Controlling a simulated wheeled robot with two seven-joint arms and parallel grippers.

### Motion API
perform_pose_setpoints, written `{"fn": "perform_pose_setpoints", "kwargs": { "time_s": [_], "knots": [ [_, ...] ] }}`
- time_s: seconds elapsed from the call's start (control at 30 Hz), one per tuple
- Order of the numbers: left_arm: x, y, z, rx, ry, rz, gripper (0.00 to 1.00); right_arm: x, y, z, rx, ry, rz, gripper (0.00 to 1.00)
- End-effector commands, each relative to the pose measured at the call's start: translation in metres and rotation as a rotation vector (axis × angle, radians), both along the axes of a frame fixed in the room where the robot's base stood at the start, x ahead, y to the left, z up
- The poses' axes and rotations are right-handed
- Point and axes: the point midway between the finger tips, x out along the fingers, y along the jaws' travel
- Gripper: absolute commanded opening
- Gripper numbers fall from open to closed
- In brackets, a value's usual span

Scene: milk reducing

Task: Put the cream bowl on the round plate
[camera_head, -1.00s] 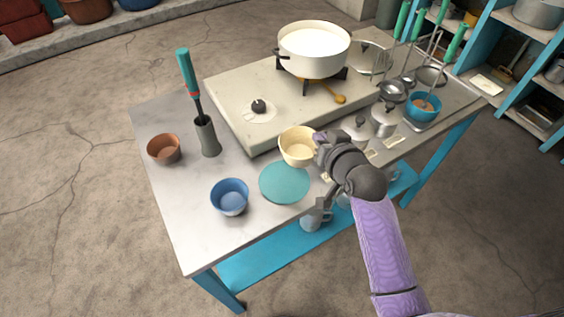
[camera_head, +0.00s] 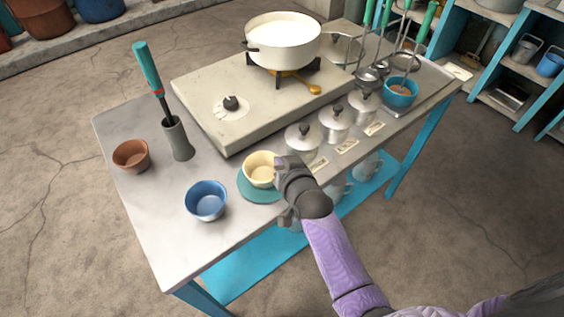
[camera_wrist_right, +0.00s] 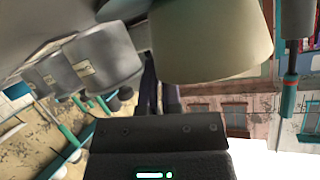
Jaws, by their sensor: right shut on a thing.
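The cream bowl (camera_head: 260,169) is over the round teal plate (camera_head: 258,193) at the table's front edge. My right gripper (camera_head: 280,172) is shut on the bowl's right side. The bowl covers the plate's middle and back; I cannot tell whether its base touches the plate. In the right wrist view the cream bowl (camera_wrist_right: 210,45) fills the upper middle, close to the camera. My left gripper is not in view.
A blue bowl (camera_head: 206,200) stands left of the plate, and a brown bowl (camera_head: 131,155) farther left. Lidded metal canisters (camera_head: 303,140) stand right of the cream bowl. The stove (camera_head: 225,125) with a white pot (camera_head: 284,43) is behind. Bare tabletop (camera_head: 160,225) lies front left.

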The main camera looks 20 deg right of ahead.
Motion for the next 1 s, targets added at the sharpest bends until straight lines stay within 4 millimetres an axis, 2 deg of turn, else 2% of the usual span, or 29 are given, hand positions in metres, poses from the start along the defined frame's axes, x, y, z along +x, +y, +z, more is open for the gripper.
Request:
{"fn": "perform_pose_setpoints", "kwargs": {
  "time_s": [0.03, 0.17, 0.2, 0.5, 0.57, 0.8, 1.0],
  "knots": [
    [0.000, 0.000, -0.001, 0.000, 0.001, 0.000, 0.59, 0.000, 0.000, -0.001, 0.000, 0.001, 0.000, 0.09],
    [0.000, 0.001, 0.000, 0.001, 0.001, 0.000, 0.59, 0.000, 0.000, -0.001, 0.000, 0.000, 0.000, 0.37],
    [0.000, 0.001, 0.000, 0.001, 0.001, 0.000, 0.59, 0.000, 0.000, -0.001, 0.000, 0.000, 0.000, 0.41],
    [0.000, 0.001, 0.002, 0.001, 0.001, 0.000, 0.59, 0.000, 0.000, 0.004, 0.000, -0.001, 0.000, 0.41],
    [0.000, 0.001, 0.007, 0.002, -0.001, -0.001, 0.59, -0.007, -0.001, 0.006, 0.000, 0.001, -0.001, 0.41],
    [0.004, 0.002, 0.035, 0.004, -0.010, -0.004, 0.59, -0.058, -0.003, 0.031, -0.001, 0.002, 0.000, 0.41],
    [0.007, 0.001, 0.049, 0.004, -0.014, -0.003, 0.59, -0.099, -0.005, 0.045, -0.001, 0.002, 0.000, 0.41]
  ]
}}
